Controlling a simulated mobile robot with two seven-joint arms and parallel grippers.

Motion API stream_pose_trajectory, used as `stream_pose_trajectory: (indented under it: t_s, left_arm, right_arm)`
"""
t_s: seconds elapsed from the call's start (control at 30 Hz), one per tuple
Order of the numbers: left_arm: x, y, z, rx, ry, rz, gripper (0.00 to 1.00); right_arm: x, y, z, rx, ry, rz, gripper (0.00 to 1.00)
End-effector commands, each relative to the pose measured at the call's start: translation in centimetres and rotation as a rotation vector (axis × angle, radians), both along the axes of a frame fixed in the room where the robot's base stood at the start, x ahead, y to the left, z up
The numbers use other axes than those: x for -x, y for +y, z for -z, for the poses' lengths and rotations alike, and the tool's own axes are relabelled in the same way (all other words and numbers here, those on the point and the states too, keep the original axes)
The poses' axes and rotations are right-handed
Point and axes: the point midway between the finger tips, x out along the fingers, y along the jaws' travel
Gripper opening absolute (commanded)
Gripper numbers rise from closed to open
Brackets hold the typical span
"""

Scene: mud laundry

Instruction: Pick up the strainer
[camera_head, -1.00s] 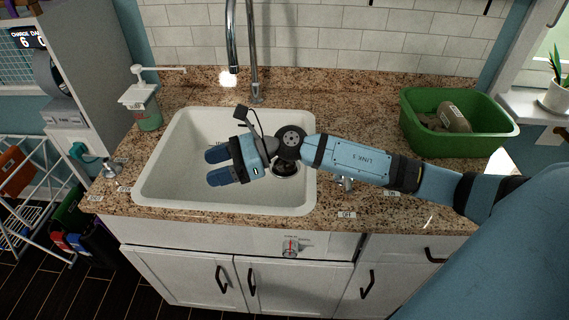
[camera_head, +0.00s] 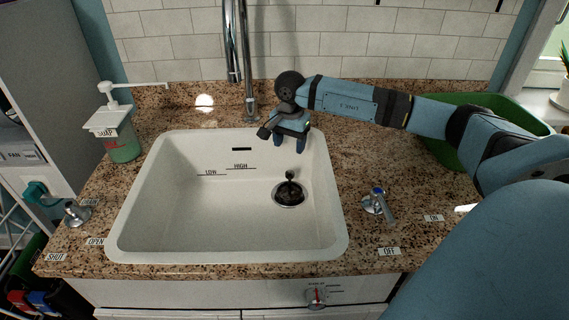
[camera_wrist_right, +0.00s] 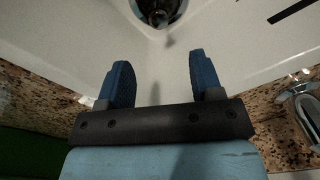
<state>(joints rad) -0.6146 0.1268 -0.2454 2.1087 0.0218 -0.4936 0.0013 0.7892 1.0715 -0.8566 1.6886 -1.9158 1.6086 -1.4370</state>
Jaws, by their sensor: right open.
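The strainer (camera_head: 290,190) is a dark piece with an upright knob, seated in the round drain at the right side of the white sink's floor (camera_head: 215,215). In the right wrist view the strainer (camera_wrist_right: 160,14) shows at the top, partly cut off by the frame edge. My right gripper (camera_head: 289,146) hangs over the sink's back right rim, above and behind the strainer and apart from it. In the right wrist view the fingers of the right gripper (camera_wrist_right: 160,80) are spread wide with nothing between them. My left gripper is not in view.
A tall chrome faucet (camera_head: 243,60) stands behind the sink. A soap dispenser (camera_head: 120,140) is at the left, and a small handle (camera_head: 378,200) at the right. A green tub (camera_head: 470,105) sits at the back right, partly behind my arm. The sink is otherwise empty.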

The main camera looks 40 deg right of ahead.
Motion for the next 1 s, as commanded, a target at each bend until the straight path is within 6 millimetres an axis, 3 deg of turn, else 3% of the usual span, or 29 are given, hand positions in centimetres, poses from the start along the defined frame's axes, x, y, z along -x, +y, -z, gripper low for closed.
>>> stream_pose_trajectory:
  t_s: [0.33, 0.67, 1.0]
  left_arm:
    - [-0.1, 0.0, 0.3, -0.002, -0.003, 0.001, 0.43]
    - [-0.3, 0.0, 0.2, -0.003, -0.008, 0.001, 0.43]
    - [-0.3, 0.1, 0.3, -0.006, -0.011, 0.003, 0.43]
  right_arm:
    - [0.1, 0.1, 6.6, -0.003, 0.004, 0.000, 0.60]
    - [0.1, 0.0, 8.9, -0.003, 0.003, 0.001, 0.60]
    - [0.0, -0.3, 13.1, -0.002, 0.002, 0.001, 0.60]
